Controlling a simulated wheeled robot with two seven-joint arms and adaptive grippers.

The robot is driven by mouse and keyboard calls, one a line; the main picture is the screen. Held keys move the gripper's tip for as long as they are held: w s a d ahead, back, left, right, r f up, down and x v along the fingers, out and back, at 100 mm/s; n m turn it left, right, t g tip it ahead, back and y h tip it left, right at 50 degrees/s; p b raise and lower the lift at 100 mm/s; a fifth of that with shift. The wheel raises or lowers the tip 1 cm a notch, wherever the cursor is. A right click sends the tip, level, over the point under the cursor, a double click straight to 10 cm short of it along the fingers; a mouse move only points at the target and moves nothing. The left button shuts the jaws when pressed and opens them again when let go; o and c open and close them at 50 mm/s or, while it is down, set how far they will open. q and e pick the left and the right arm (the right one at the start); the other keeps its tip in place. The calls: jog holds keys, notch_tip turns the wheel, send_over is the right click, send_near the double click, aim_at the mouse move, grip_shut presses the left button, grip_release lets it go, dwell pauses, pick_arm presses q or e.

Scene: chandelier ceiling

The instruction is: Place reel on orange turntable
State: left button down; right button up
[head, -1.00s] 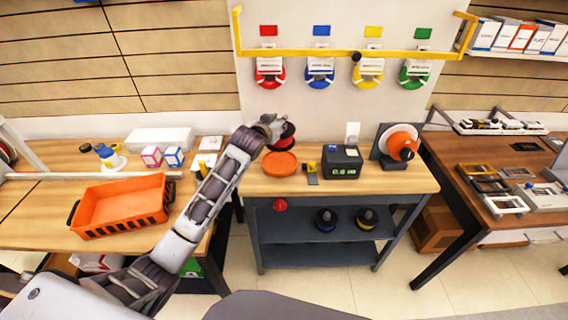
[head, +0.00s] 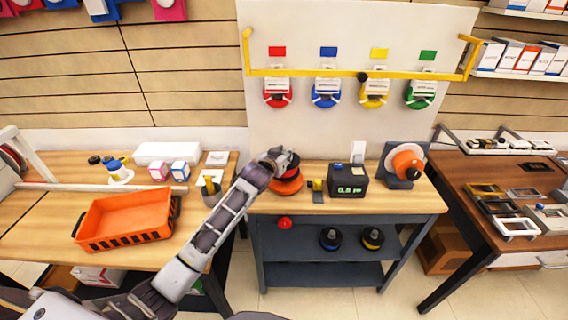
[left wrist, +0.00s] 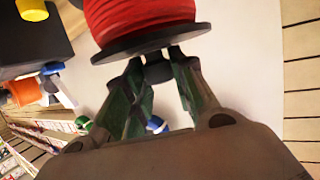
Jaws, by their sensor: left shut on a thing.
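The reel, red with black flanges (head: 291,164), is at the tip of my left arm in the head view. It also fills the top of the left wrist view (left wrist: 135,18). My left gripper (head: 276,156) is shut on the reel at its black end; its fingers also show in the left wrist view (left wrist: 160,75). The orange turntable (head: 287,188) lies on the small wooden bench, directly below the reel, which hides its back part. I cannot tell whether the reel touches it. My right gripper is not in view.
A black box with a green display (head: 348,181) stands right of the turntable, and a grey stand with an orange and white wheel (head: 404,165) is further right. An orange crate (head: 124,219) sits on the left table.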

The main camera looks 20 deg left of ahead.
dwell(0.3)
pick_arm(q)
jog(key=shift+f, duration=1.85)
jog(key=shift+f, duration=0.1)
jog(key=c, duration=1.2)
grip_release()
jog(key=shift+f, duration=0.1)
jog(key=shift+v, duration=6.1)
